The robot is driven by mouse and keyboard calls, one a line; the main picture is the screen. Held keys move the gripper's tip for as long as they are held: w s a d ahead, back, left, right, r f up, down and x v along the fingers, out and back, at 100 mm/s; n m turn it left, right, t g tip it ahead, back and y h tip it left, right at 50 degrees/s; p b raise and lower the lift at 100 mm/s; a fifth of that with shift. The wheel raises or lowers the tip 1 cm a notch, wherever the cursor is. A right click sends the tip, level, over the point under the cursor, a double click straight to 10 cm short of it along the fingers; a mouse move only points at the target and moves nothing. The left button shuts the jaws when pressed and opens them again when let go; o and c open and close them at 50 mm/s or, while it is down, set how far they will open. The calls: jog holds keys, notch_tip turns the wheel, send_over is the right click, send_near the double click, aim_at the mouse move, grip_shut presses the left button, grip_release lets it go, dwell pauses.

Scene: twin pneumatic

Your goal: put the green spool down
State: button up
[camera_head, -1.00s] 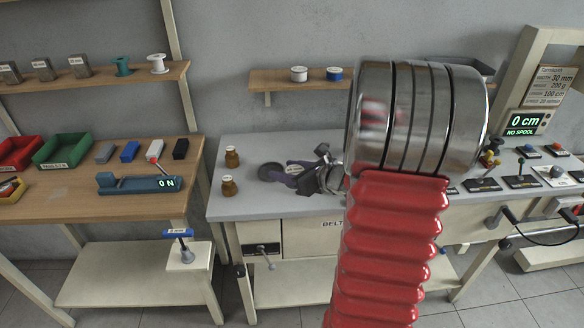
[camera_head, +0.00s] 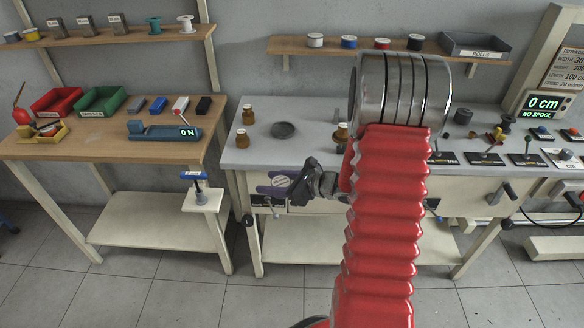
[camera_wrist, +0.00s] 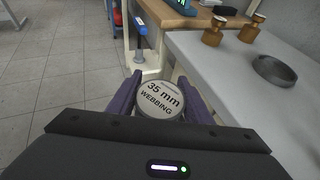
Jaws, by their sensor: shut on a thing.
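My gripper (camera_head: 276,187), with purple fingers, is in front of the long bench's front edge. In the wrist view my gripper (camera_wrist: 155,105) is shut on a round piece with a pale face (camera_wrist: 160,98) lettered "35 mm WEBBING". Its sides are mostly hidden, so I cannot tell their colour. A green spool (camera_head: 154,25) stands on the upper left shelf beside a white spool (camera_head: 187,23). A dark round dish (camera_head: 284,130) lies on the grey bench top and also shows in the wrist view (camera_wrist: 277,71), apart from my gripper.
The grey bench (camera_head: 232,150) bears brass-coloured weights (camera_head: 242,139) left of the dish. A blue-handled tool (camera_head: 194,176) stands on a small side ledge. The left wooden table (camera_head: 60,148) holds red and green bins. A display (camera_head: 543,104) reads "0 cm NO SPOOL".

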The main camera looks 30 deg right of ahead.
jog(key=s+a+f+n+g+y, duration=0.1)
jog(key=a+f+n+g+y, duration=0.1)
jog(key=a+f, duration=0.3)
jog(key=s+a+f+n+g+y, duration=0.1)
jog(key=a+f, duration=0.4)
jog(key=a, duration=0.5)
jog(key=shift+s+a+f+n+g+y, duration=0.2)
jog(key=shift+a+n+g+y, duration=0.25)
jog(key=shift+n, duration=0.45)
jog(key=shift+s, duration=0.1)
